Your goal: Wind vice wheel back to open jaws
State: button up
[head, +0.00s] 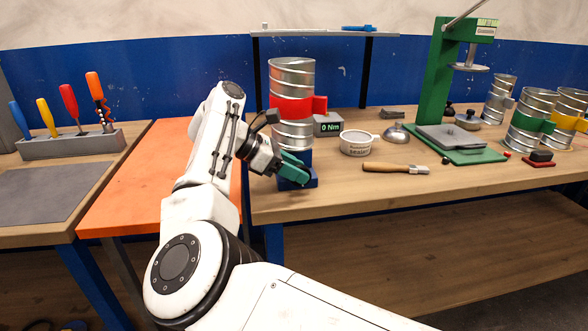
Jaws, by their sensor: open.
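A blue vice (313,180) stands at the left front of the wooden workbench, mostly hidden behind my gripper. A silver spiral duct (292,75) stands upright above it, with a red band (288,108) around its middle. The red band has a block sticking out to the right. My gripper (300,172), with green fingers, is open at the front of the vice, low beside the duct. I cannot make out the vice wheel or the jaws, and cannot tell whether the fingers touch the wheel.
A grey box reading 0 Nm (328,125) stands behind the duct. A sealant cup (358,146), a wooden-handled brush (395,168) and a green press (432,85) are to the right. An orange table (140,185) and a screwdriver rack (72,142) are left.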

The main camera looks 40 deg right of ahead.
jog(key=v, duration=1)
jog(key=shift+w+a+r, duration=0.2)
jog(key=shift+a, duration=0.1)
dwell(0.4)
